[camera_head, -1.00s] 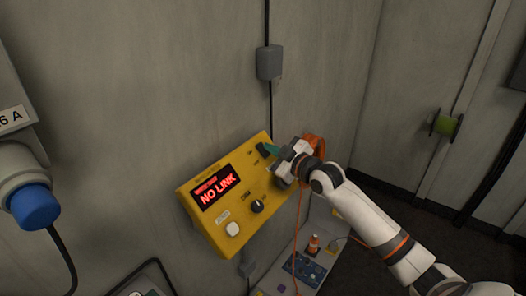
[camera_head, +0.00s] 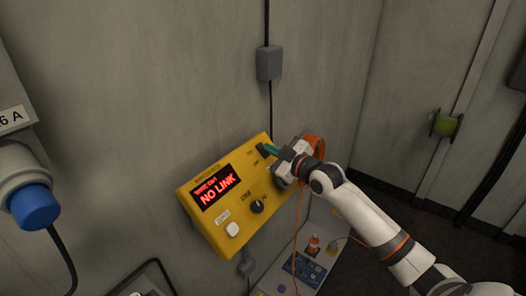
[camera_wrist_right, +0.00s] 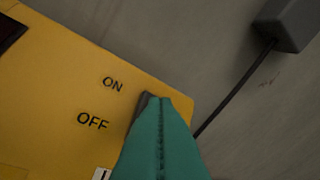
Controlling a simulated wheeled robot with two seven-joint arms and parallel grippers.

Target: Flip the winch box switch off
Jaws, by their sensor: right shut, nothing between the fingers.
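The yellow winch box (camera_head: 215,232) is mounted on the grey wall, and its red display (camera_head: 216,192) reads "NO LINK". The switch (camera_head: 262,150) is a dark part at the box's upper right corner. In the right wrist view the ON and OFF labels show on the yellow face (camera_wrist_right: 60,90), and a dark edge of the switch (camera_wrist_right: 143,101) shows beside the fingers. My right gripper (camera_head: 270,151) is shut and empty, its teal fingertips (camera_wrist_right: 163,108) at the switch. They hide most of it, so its position and any contact cannot be told. My left gripper is not in view.
The box also carries a black knob (camera_head: 257,206) and a white button (camera_head: 232,229). An orange reel (camera_head: 316,146) is behind my right wrist. A grey shelf with small items (camera_head: 305,262) is below. A blue plug (camera_head: 34,207) hangs at the left.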

